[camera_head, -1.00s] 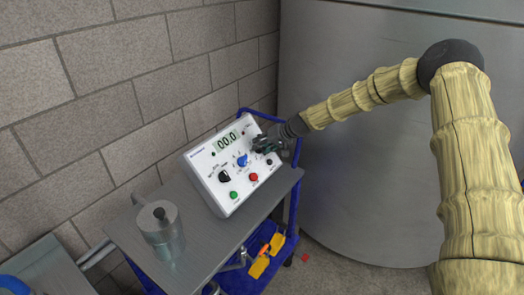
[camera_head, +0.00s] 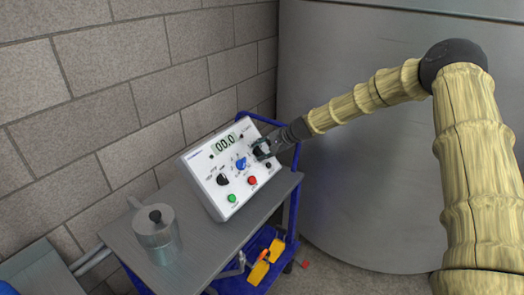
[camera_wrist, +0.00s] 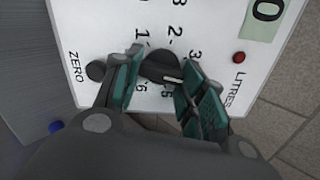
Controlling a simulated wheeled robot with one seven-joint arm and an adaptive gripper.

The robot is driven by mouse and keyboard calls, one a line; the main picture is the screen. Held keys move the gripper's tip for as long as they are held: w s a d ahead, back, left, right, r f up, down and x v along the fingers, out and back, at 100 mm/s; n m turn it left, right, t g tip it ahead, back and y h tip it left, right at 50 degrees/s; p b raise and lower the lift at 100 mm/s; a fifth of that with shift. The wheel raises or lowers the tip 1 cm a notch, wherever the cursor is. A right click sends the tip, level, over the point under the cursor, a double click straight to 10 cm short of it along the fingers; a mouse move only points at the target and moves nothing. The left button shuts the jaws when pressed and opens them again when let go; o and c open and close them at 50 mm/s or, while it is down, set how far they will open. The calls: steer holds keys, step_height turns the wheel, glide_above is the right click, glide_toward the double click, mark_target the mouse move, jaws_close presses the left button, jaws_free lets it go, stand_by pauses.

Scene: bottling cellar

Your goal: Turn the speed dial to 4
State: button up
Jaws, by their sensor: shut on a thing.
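The speed dial is a black knob (camera_wrist: 158,66) on the white control box (camera_head: 207,188), with numbers printed around it. My gripper (camera_wrist: 153,78) has its teal-padded fingers shut on the knob, one on each side. The knob's white pointer line points to the lower right in the wrist view, between the printed 3 and 5. The right finger covers the label there. In the head view my gripper (camera_head: 262,150) is at the box's upper right and hides most of this knob.
The box also carries a display (camera_head: 225,143) reading 00.0, a blue knob (camera_head: 241,163), another black knob (camera_head: 222,180), a green button (camera_head: 232,198) and a red button (camera_head: 252,180). A metal pot (camera_head: 157,236) stands on the cart top (camera_head: 213,243). A brick wall is behind.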

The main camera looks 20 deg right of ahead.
steer(key=shift+d+m, duration=0.15)
steer(key=shift+m, duration=1.05)
steer(key=o, duration=0.6)
steer(key=shift+c, duration=0.2)
steer(key=o, duration=0.5)
steer(key=shift+s+d, duration=0.1)
steer(key=shift+d, duration=0.05)
steer(key=shift+a, duration=0.2)
steer(key=shift+v, duration=6)
